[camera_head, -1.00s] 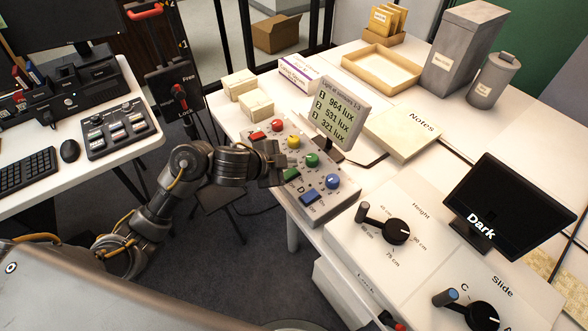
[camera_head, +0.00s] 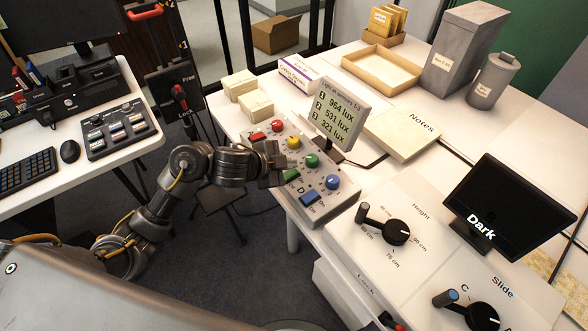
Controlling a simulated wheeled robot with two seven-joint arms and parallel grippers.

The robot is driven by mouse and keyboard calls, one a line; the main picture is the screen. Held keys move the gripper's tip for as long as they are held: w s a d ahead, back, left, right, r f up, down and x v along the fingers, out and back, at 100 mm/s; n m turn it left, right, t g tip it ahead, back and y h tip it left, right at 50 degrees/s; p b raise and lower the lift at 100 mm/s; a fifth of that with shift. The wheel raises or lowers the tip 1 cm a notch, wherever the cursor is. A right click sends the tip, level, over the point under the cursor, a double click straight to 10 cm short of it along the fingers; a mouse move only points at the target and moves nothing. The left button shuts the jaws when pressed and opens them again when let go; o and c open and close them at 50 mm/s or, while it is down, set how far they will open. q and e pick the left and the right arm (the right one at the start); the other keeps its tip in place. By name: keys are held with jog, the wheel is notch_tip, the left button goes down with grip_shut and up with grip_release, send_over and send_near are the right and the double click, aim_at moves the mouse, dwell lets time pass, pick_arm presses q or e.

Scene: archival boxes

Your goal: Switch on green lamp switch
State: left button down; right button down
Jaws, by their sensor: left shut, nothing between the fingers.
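The lamp control panel (camera_head: 318,182) is a grey box with red, yellow, green and blue round knobs and coloured switches below them. The green switch (camera_head: 291,175) shows only in part, right at my left gripper's tip. The green knob (camera_head: 312,160) sits above it. My left gripper (camera_head: 280,177) is shut and empty over the panel's near edge, hiding the area of the yellow switch. I cannot tell whether its tip touches the green switch. The red switch (camera_head: 257,136) and blue switch (camera_head: 310,199) are visible. My right gripper is not in view.
A light meter display (camera_head: 338,113) reading 964, 531 and 321 lux stands behind the panel. Small cartons (camera_head: 256,105) stand at the panel's left. The height dial (camera_head: 396,231) and a screen reading "Dark" (camera_head: 508,205) are at right. Floor is open below the arm.

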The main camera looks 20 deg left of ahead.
aim_at(287, 175)
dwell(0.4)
pick_arm(q)
jog(key=shift+f, duration=0.2)
jog(key=shift+f, duration=0.25)
jog(key=shift+w+d+f+b, duration=0.1)
jog(key=shift+f+b, duration=0.25)
jog(key=shift+b, duration=0.15)
dwell(0.5)
dwell(0.3)
jog(key=shift+r+p, duration=0.85)
jog(key=shift+p, duration=0.2)
jog(key=r+p, duration=0.1)
jog(key=p, duration=0.1)
jog(key=r+p, duration=0.1)
jog(key=r, duration=0.1)
jog(key=r+p, duration=0.2)
jog(key=shift+s+a+p, duration=0.3)
jog(key=shift+s+p, duration=0.05)
